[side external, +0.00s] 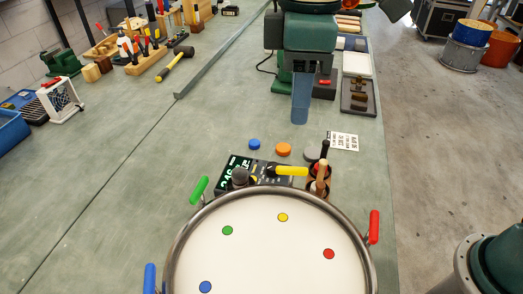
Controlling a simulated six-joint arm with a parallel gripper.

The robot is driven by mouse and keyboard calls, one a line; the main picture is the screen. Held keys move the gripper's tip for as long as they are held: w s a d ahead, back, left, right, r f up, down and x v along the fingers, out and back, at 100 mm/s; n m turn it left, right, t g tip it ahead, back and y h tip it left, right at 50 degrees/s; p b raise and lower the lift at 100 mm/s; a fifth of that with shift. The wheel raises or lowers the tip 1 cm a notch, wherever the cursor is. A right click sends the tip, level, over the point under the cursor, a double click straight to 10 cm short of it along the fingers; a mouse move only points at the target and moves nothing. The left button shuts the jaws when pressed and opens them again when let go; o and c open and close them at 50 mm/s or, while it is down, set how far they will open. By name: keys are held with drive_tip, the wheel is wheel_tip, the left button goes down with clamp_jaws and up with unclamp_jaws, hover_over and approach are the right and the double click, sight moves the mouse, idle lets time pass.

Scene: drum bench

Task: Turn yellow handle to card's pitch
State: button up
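The drum (262,246) has a pale head in a metal rim, cut off by the bottom edge. The yellow handle (291,171) sticks out at its far rim, pointing right, beside a yellow dot (283,217) on the head. The white card (343,140) lies flat on the bench beyond it; its print is too small to read surely. A dark box with a lit display (235,171) stands behind the rim, partly hidden; its large digits are hard to read.
Green (199,190), red (374,227) and blue (149,278) handles stand around the drum. A holder with tools (319,180) stands close right of the yellow handle. Blue (254,144) and orange (283,149) discs lie beyond.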

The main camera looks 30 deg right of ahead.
drive_tip(key=shift+r, duration=0.7)
drive_tip(key=shift+d, duration=0.1)
drive_tip(key=s+d+m+t+y, duration=0.1)
drive_tip(key=s+d+m, duration=0.1)
drive_tip(key=d, duration=0.6)
drive_tip(key=s+d+m+t, duration=0.1)
drive_tip(key=s+d+m, duration=0.15)
drive_tip(key=d, duration=0.55)
drive_tip(key=s+d+f+m+t+h, duration=0.1)
drive_tip(key=s+d+f+m+t, duration=0.2)
drive_tip(key=s+d+f+m, duration=0.3)
drive_tip(key=s+d, duration=0.3)
drive_tip(key=d, duration=0.2)
drive_tip(key=shift+f+t, duration=0.3)
drive_tip(key=shift+f, duration=0.1)
